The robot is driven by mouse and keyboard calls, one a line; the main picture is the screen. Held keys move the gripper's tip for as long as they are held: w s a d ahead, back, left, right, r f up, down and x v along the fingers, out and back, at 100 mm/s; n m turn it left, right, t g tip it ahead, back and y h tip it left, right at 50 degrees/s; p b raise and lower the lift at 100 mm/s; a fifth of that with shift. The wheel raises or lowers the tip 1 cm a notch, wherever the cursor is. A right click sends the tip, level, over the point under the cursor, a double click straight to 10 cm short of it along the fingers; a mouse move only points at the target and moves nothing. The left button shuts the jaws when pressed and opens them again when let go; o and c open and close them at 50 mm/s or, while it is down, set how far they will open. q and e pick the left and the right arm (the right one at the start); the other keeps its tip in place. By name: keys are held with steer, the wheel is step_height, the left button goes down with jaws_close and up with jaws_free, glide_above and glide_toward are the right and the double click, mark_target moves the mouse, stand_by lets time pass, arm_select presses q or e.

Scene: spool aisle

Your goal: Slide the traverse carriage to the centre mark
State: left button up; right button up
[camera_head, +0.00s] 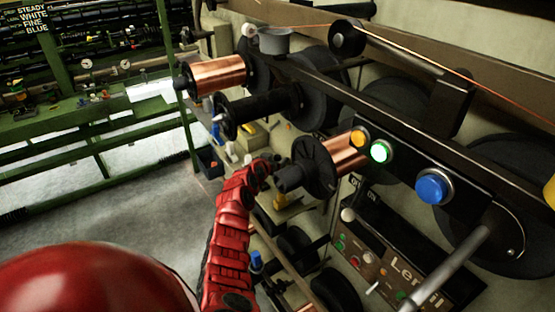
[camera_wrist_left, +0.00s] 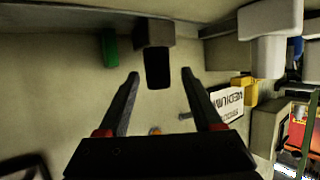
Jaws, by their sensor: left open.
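My left gripper (camera_wrist_left: 160,73) is open in the left wrist view, its two dark fingers spread and nothing held between them. A dark block with a black tab hanging down (camera_wrist_left: 158,66) shows just beyond and between the fingertips, apart from them as far as I can tell; it may be the traverse carriage. A small green block (camera_wrist_left: 110,47) is to its left; I cannot tell whether it is the centre mark. In the head view my left gripper (camera_head: 264,168) is at the end of my red arm, beside the black spool hub, its fingers hard to make out. My right gripper is not in view.
A copper spool (camera_head: 216,75), an empty black spool (camera_head: 262,106) and another copper spool (camera_head: 345,150) stick out from the machine. A panel carries orange, green and blue buttons (camera_head: 433,187). Green racks (camera_head: 100,130) stand left; the grey floor (camera_head: 130,190) between is clear.

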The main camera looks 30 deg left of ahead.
arm_select(q)
steer(key=shift+w+f, duration=0.1)
steer(key=shift+w, duration=0.35)
jaws_close()
steer(key=shift+f, duration=0.1)
stand_by(1.1)
